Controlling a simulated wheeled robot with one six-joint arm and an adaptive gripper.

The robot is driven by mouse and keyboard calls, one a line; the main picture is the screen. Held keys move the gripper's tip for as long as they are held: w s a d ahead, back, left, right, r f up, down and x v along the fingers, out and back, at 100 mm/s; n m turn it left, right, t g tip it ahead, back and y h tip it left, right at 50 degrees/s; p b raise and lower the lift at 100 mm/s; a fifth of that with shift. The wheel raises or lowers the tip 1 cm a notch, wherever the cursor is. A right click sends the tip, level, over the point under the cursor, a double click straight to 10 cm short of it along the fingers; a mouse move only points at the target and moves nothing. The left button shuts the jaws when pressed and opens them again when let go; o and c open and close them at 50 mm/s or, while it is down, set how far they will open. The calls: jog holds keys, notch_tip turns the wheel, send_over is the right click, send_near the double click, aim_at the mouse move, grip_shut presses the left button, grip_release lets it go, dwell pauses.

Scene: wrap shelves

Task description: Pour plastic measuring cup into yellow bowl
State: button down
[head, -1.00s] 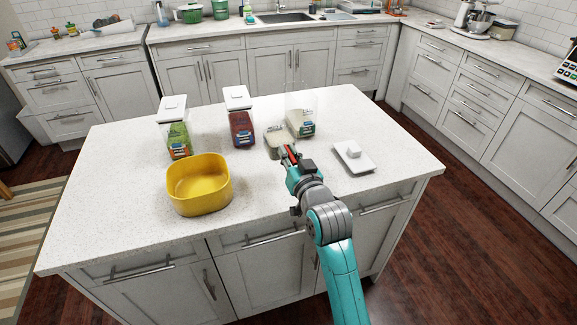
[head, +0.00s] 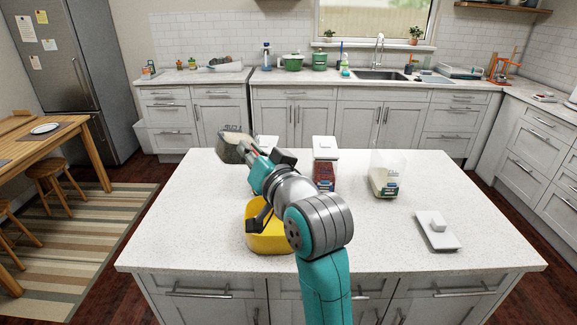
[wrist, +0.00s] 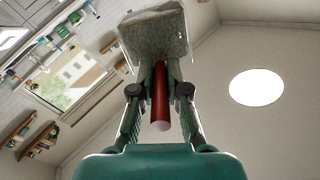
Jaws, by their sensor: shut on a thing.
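My gripper (head: 258,168) is shut on the plastic measuring cup (head: 232,147), a clear cup with pale grainy contents, held up above the island's left part. In the wrist view the cup (wrist: 155,38) sits between my fingertips, with its red handle (wrist: 160,97) running back between the fingers. The cup looks tilted in the head view; I cannot tell whether anything is leaving it. The yellow bowl (head: 262,239) stands on the island below and slightly right of the cup in the picture, partly hidden by my arm.
A container with red contents (head: 325,165) and a clear container with pale contents (head: 386,175) stand on the island (head: 400,225). Another white-lidded container (head: 266,142) is mostly hidden behind my arm. A white lid (head: 437,230) lies at the right. The island's left part is clear.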

jog(key=shift+s+a+r, duration=0.35)
jog(key=shift+a+r, duration=0.1)
jog(key=shift+a, duration=0.25)
notch_tip(320, 180, down, 14)
jog(key=w+d+m, duration=0.1)
jog(key=d+m, duration=0.1)
jog(key=m, duration=0.3)
jog(key=shift+w+d, duration=0.4)
jog(key=shift+d+f+m, duration=0.15)
jog(key=shift+f+m, duration=0.2)
jog(key=shift+m, duration=0.05)
jog(key=shift+w+d+f+m, duration=0.15)
jog(key=shift+f+m, duration=0.5)
jog(key=shift+m, duration=0.25)
jog(key=shift+w+d+f+m, duration=0.15)
jog(key=shift+f+m, duration=0.45)
jog(key=shift+m, duration=0.3)
dwell(0.3)
jog(key=shift+w+d+f+m, duration=0.2)
jog(key=shift+f+m, duration=0.3)
jog(key=shift+m, duration=0.45)
jog(key=shift+w+d+f+m, duration=0.1)
jog(key=shift+d+f+m, duration=0.3)
jog(key=shift+m, duration=0.55)
dwell(1.4)
